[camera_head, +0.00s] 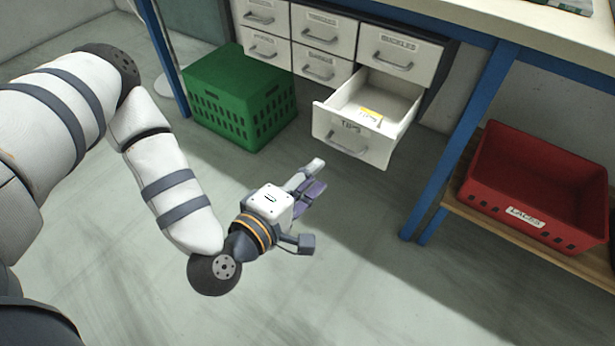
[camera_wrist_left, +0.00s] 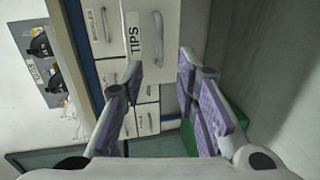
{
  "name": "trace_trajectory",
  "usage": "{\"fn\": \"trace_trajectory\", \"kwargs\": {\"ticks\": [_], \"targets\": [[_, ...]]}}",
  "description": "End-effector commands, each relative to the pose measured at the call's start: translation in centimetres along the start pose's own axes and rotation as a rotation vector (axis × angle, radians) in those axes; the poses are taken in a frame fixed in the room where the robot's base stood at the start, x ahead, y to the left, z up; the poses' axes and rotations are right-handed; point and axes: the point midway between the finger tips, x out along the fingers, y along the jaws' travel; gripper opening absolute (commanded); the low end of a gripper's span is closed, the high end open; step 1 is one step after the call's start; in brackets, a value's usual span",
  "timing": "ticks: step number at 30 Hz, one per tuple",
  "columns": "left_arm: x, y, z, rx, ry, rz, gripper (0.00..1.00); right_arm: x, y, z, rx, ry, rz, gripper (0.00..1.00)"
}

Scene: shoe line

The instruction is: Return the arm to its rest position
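My left arm reaches in from the left in the head view and ends in my left gripper (camera_head: 313,206), held in front of the cabinet and lower in the picture than the open drawer. In the left wrist view my left gripper (camera_wrist_left: 160,78) has its purple-padded fingers spread apart, with nothing between them. In the left wrist view the TIPS drawer (camera_wrist_left: 143,45) lies ahead, beyond the fingers. My right gripper is not in view.
A white drawer cabinet (camera_head: 325,38) stands under the bench (camera_head: 540,28). A green crate (camera_head: 240,105) sits on the floor to its left. A red crate labelled LACES (camera_head: 530,195) rests on a low wooden shelf (camera_head: 520,233) at right, behind blue legs (camera_head: 470,130). Floor around my gripper is clear.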

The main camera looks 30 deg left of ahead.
Motion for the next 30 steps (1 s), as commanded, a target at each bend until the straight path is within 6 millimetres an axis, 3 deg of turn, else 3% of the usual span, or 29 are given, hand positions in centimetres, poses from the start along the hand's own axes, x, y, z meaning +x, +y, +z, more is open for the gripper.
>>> {"fn": "trace_trajectory", "kwargs": {"ticks": [4, 17, 20, 23, 24, 28, 30], "targets": [[-1.3, 0.0, 0.0, -0.002, 0.001, 0.0, 0.28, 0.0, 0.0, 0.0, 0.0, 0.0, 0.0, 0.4], [-1.4, 0.2, 0.0, -0.001, 0.001, 0.003, 0.28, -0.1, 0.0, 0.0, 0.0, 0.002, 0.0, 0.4], [-1.6, 3.4, -0.1, 0.0, 0.001, 0.032, 0.28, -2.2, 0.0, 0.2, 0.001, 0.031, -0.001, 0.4], [-2.1, 10.4, -0.1, 0.002, 0.002, 0.104, 0.28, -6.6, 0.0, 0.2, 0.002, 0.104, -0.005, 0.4], [-2.3, 13.7, -0.1, 0.003, 0.003, 0.144, 0.28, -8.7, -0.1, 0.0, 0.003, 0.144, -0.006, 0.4], [-3.4, 22.2, -0.2, 0.007, 0.004, 0.256, 0.28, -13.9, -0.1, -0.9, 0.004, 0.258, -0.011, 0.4], [-2.9, 18.9, -0.2, 0.006, 0.003, 0.209, 0.28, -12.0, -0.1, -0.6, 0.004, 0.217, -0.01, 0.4]]}}
